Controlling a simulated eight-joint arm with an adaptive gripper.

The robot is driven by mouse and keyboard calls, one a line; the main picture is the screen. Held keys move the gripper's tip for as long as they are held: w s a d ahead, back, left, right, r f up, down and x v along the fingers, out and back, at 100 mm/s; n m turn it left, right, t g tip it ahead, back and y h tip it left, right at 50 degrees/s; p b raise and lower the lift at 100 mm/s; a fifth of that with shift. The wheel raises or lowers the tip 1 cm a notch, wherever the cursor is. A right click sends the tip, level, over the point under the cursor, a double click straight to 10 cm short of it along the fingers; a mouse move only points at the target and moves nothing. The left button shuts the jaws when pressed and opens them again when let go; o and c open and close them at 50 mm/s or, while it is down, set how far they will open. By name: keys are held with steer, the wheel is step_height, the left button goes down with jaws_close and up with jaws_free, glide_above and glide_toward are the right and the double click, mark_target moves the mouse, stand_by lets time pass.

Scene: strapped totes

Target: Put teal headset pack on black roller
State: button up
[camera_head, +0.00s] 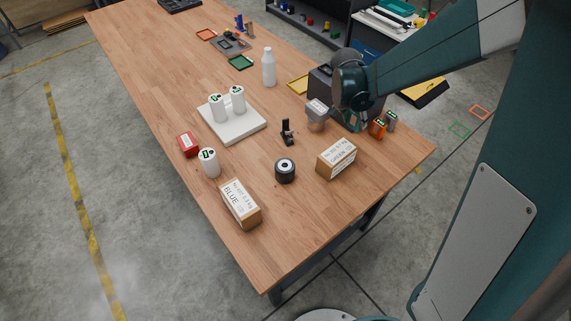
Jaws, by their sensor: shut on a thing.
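The black roller (285,174) stands on the wooden table, right of the white cans and left of a cardboard box. It is a short dark cylinder with a pale ring on its top. The top looks bare. I cannot make out the teal headset pack.
Cardboard boxes (337,158) (240,204) flank the roller. A small black stand (287,132) is behind it. A white slab (232,128) holds two cans. The table's front corner is clear.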

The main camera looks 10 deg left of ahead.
steer(key=s+a+r+p, duration=0.1)
steer(key=s+a+r, duration=0.2)
steer(key=s+a, duration=0.5)
steer(key=s+a+r, duration=0.3)
steer(key=s+a, duration=0.6)
steer(key=a, duration=0.6)
steer(key=shift+a+p, duration=0.35)
steer(key=shift+p, duration=0.05)
steer(key=shift+s, duration=0.1)
glide_toward(290, 162)
steer(key=shift+w+d, duration=0.65)
steer(key=shift+f, duration=2.1)
steer(key=shift+f+b, duration=0.1)
steer(key=shift+b, duration=0.3)
